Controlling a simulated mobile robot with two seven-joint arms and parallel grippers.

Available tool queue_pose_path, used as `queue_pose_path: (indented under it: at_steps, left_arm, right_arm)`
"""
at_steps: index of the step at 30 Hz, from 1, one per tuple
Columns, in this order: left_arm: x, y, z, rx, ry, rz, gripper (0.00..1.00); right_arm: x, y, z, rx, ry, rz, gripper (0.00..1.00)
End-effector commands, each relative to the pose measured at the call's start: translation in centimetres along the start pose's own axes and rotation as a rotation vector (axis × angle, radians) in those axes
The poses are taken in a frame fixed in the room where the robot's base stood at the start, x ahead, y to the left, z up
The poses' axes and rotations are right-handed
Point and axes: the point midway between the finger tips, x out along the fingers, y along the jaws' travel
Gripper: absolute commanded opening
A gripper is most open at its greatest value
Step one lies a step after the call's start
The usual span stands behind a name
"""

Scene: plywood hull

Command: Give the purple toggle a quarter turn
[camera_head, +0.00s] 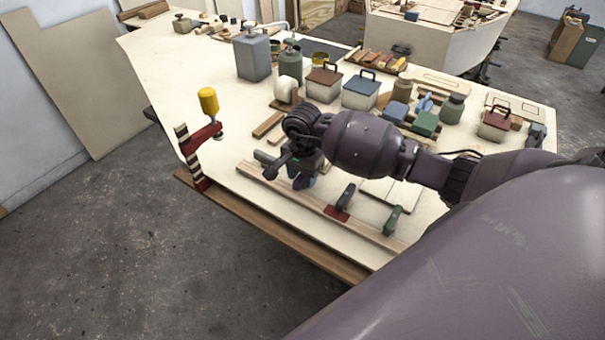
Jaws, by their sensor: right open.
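A long wooden strip (270,192) lies along the near edge of the plywood table, with several small toggles on it. The purple toggle (301,182) shows only in part, low under my right gripper. My right gripper (291,170) reaches in from the right, points down over the strip and is open around or just above this toggle. I cannot tell whether the fingers touch it. A toggle with a red base (340,204) and a green toggle (392,221) stand further right on the strip. My left gripper is out of view.
A clamp with a yellow handle (208,101) stands at the table's left edge. Behind my right arm are a grey canister (252,57), a red-lidded box (323,84), a blue-lidded box (360,92) and several jars. The table's near left part is mostly clear.

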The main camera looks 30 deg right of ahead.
Motion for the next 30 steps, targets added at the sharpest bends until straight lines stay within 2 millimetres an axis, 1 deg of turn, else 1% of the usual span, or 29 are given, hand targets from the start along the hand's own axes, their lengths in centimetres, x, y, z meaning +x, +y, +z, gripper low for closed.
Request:
queue_pose_path:
  at_steps: [3,4,12,23,30]
  left_arm:
    - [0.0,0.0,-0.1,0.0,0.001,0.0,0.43]
    - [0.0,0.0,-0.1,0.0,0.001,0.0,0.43]
    - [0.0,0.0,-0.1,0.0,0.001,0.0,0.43]
    - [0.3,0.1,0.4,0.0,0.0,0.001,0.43]
    - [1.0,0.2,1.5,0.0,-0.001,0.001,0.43]
  right_arm:
    - [0.0,0.0,0.0,0.0,0.0,0.0,0.45]
    - [0.0,0.0,0.0,0.0,0.0,0.0,0.42]
    - [0.0,0.0,0.0,0.0,0.0,0.001,0.0]
    - [0.1,0.0,-0.1,0.042,0.003,0.001,0.0]
    - [0.2,0.0,-0.2,0.178,0.006,0.003,0.0]
